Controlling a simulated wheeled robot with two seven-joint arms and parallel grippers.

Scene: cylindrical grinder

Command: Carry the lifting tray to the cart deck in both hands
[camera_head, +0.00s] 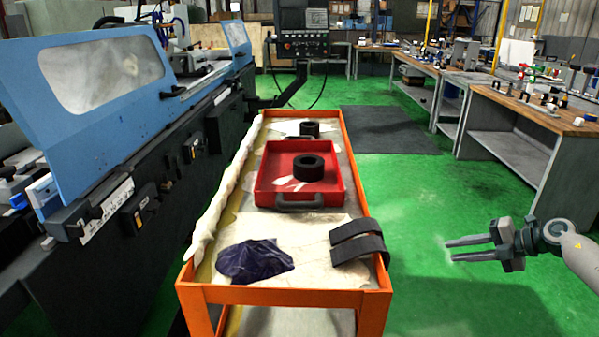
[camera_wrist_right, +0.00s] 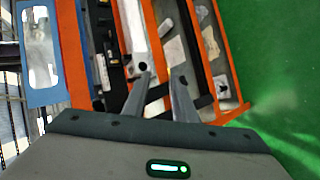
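The red lifting tray (camera_head: 262,186) sits on the deck of the orange cart (camera_head: 215,293), toward its far half. A thick black ring (camera_head: 309,168) lies in the tray. A grey handle (camera_head: 298,201) shows on the tray's near side; the far handle cannot be made out clearly. My right gripper (camera_head: 449,250) is empty and open over the green floor to the right of the cart, apart from the tray. Its two separated fingers also show in the right wrist view (camera_wrist_right: 158,85). My left gripper is not in view.
A dark blue cloth (camera_head: 254,262) and black straps (camera_head: 358,242) lie on the near deck. A second black ring (camera_head: 310,129) stands behind the tray. The blue grinder (camera_head: 110,85) runs along the left.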

